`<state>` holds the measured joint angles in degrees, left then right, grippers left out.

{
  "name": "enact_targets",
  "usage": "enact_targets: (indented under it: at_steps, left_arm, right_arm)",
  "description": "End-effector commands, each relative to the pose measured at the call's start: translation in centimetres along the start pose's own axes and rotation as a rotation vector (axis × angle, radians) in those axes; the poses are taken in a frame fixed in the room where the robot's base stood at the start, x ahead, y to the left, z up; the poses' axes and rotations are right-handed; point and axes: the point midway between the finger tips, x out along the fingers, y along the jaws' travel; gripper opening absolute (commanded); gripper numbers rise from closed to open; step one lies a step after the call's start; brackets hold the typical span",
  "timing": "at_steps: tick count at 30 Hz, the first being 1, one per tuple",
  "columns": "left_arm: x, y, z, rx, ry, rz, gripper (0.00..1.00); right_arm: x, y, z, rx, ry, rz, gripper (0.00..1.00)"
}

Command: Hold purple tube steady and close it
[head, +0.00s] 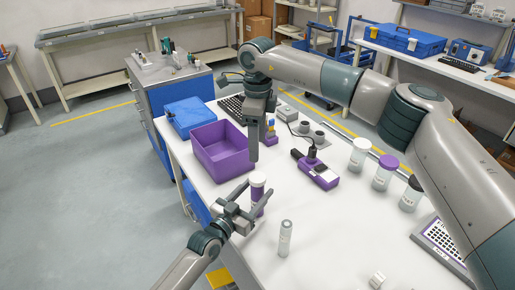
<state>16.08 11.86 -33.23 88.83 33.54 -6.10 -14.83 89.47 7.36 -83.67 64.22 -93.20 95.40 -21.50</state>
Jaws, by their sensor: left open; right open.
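A purple tube (258,198) with a pale top (258,178) stands upright near the left edge of the white table. My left gripper (246,203) is open at the tube's left side, its fingers reaching toward the tube's body. I cannot tell whether they touch it. My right gripper (254,150) points down above and slightly left of the tube's top; it is open, though its fingers overlap in this view. Whether the pale top is a separate cap cannot be made out.
A purple bin (222,166) stands just behind the tube. A labelled clear tube (285,238) stands in front to the right. The table's front middle is mostly clear.

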Motion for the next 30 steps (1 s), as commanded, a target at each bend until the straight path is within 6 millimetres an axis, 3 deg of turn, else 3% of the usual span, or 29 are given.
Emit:
enact_targets:
  at_steps: [8,21,30]
  left_arm:
    - [-4.1,0.0,0.3,0.000,-0.002,-0.001,0.55]
    - [-12.9,0.0,0.4,0.002,-0.003,-0.001,0.55]
    - [-16.1,-0.1,0.1,0.001,-0.002,-0.001,0.55]
  right_arm:
    - [0.9,0.0,0.0,0.000,0.000,0.000,0.63]
    - [2.8,0.0,0.0,0.000,0.000,0.000,0.63]
    - [3.4,0.0,0.0,0.000,0.000,0.000,0.63]
